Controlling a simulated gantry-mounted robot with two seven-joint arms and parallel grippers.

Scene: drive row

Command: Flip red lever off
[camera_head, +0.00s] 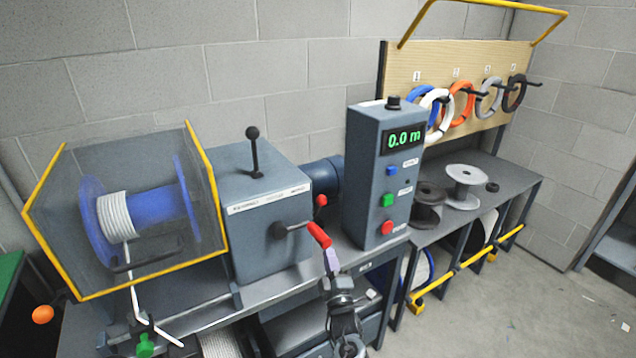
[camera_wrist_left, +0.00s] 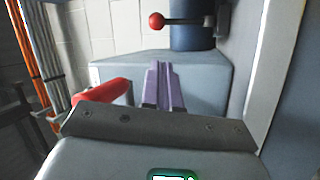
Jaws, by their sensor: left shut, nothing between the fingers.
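A red-handled lever (camera_head: 319,235) on a black hub sticks out from the front of the grey gearbox housing (camera_head: 262,255). Its red grip also shows at the left in the left wrist view (camera_wrist_left: 102,92). A second, smaller lever with a red ball knob (camera_head: 320,200) is at the housing's right side; it shows at the top of the left wrist view (camera_wrist_left: 157,21), on a dark rod pointing left. My left gripper (camera_head: 332,262) is shut and empty, its pale purple fingers just below the red grip in the head view. Whether they touch it cannot be told. My right gripper is not in view.
A control box (camera_head: 378,180) reading 0.0 m stands right of the housing. A black-knobbed lever (camera_head: 253,150) stands upright on top. A yellow-edged guard (camera_head: 211,195) covers the blue spool (camera_head: 165,215) at left. Empty reels (camera_head: 464,184) sit on the right bench.

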